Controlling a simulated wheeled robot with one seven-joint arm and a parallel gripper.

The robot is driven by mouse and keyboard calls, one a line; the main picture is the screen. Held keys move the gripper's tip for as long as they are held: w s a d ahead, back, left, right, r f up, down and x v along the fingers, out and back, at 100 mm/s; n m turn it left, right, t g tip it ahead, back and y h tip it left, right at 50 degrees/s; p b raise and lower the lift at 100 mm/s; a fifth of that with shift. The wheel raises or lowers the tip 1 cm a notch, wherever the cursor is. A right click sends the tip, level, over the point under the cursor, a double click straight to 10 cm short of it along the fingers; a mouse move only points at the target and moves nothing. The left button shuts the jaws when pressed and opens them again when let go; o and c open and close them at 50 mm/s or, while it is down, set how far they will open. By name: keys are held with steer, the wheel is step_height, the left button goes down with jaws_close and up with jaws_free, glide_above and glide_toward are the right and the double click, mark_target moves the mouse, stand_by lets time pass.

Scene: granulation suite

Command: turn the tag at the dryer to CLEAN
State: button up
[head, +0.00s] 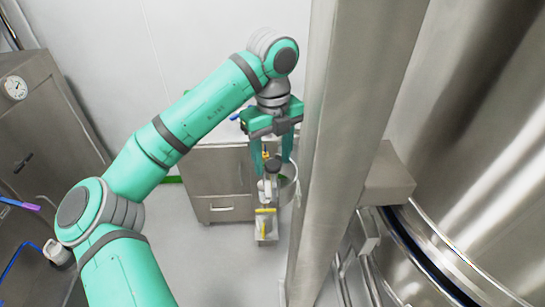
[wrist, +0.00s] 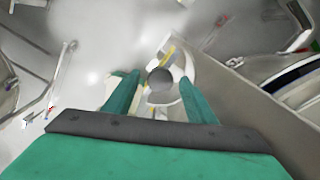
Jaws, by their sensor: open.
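My gripper (head: 272,170) is open and points down beside a steel column. Between its fingers in the head view is a dark round knob (head: 273,164). The knob also shows as a grey ball between the fingertips in the wrist view (wrist: 160,80); I cannot tell whether the fingers touch it. A pale, partly hidden round plate (head: 290,186) lies behind it. A small plate with a yellow strip (head: 265,224) hangs below. I cannot tell which piece is the tag, and no lettering is readable.
The steel column (head: 345,140) stands close to the right of my gripper. A large shiny steel vessel (head: 480,150) fills the right side. A steel cabinet (head: 218,180) stands behind my gripper, and another with a gauge (head: 35,125) is at left. The floor between is clear.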

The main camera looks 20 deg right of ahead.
steer(key=c, duration=1)
steer(key=shift+c, duration=0.2)
